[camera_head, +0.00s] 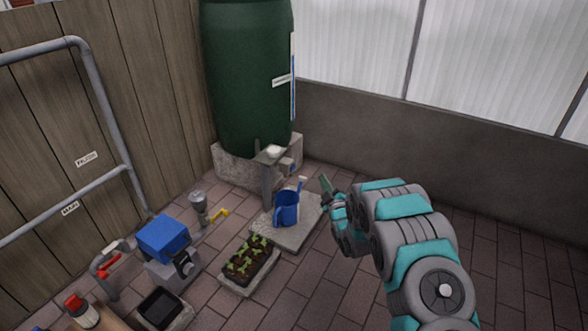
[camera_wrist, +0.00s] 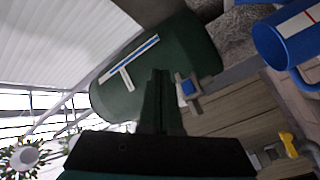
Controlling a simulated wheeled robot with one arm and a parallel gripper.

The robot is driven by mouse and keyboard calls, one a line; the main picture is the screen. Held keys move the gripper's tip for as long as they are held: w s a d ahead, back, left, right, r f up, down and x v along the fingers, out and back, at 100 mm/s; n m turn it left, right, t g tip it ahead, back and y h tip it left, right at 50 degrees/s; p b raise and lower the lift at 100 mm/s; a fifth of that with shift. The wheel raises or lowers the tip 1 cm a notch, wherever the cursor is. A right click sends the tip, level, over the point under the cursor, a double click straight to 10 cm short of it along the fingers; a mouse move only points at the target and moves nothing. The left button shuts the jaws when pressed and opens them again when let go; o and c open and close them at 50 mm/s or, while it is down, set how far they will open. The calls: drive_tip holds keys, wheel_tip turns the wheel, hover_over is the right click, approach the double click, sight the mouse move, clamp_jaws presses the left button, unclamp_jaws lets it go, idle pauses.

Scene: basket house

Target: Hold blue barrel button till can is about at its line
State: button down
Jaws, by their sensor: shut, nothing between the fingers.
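The blue can (camera_head: 287,210) stands upright on a paving slab below the green barrel (camera_head: 245,80). In the wrist view the can (camera_wrist: 268,42) shows at the upper right, with a white strip bearing a red line (camera_wrist: 299,23). The water level inside it is not visible. The blue button (camera_wrist: 188,87) sits in a grey housing on a post, just right of my fingertips in the wrist view. My gripper (camera_wrist: 161,72) is shut and empty. I cannot tell whether it touches the button. In the head view my gripper (camera_head: 326,184) is right of the post (camera_head: 267,188).
A seedling tray (camera_head: 250,262) lies in front of the can. A blue-topped box (camera_head: 163,238), a yellow-handled tap (camera_head: 218,213) and a black tray (camera_head: 160,308) stand to the left. A grey pipe rail (camera_head: 100,95) runs along the fence. Paving at the right is clear.

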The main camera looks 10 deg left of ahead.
sight(293, 168)
drive_tip(key=w+a, duration=0.3)
drive_tip(key=a, duration=0.5)
drive_tip(key=shift+a, duration=0.2)
idle(2.0)
drive_tip(key=shift+w+a, duration=0.1)
drive_tip(key=shift+a, duration=0.15)
drive_tip(key=shift+w+a+b, duration=0.1)
drive_tip(key=shift+a+b, duration=0.2)
drive_tip(key=shift+a, duration=0.1)
idle(4.3)
